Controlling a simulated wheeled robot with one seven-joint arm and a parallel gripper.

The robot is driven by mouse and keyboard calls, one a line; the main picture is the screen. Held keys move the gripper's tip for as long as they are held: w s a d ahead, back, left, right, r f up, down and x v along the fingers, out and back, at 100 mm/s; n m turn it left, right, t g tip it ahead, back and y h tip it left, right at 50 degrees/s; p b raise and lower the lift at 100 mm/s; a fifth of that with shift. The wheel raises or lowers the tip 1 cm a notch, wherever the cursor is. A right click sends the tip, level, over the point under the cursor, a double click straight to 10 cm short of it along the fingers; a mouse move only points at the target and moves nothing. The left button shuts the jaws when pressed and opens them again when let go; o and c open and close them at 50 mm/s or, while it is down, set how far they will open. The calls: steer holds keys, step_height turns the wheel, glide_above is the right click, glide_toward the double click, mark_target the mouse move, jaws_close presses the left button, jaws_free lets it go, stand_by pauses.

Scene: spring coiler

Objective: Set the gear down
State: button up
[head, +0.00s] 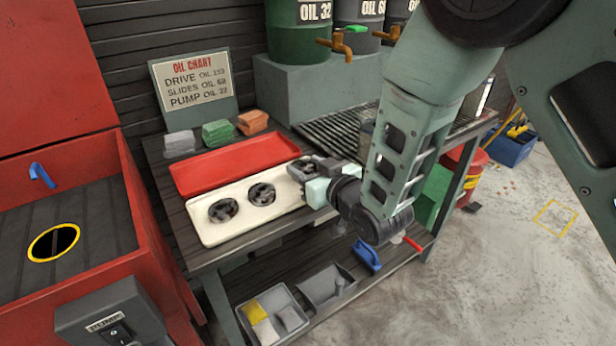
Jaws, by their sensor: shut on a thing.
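The white tray (209,236) lies on the bench, with two dark gears lying flat in it: one at the left (223,210) and one near its middle (262,194). My gripper (320,178) reaches in from the right over the tray's right end. It is shut on a dark gear (321,173), which shows only partly between the pale fingers. The fingers and wrist hide the rest of that gear and the tray's right end. I cannot tell whether the held gear touches the tray.
A red tray (235,162) lies just behind the white one. Coloured blocks (218,132), an oil chart sign (193,84) and oil drums (298,28) stand behind. A red parts washer (75,215) is at the left. Grey bins (325,288) sit on the lower shelf.

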steer(key=shift+f, duration=1.05)
steer(key=shift+f+b, duration=0.2)
steer(key=shift+b, duration=0.15)
steer(key=o, duration=1.1)
steer(key=shift+r+p, duration=0.1)
steer(key=shift+p, duration=0.3)
steer(key=p+v, duration=1.1)
steer(key=v, duration=0.6)
steer(key=shift+s+d, duration=0.1)
steer(key=shift+d, duration=0.05)
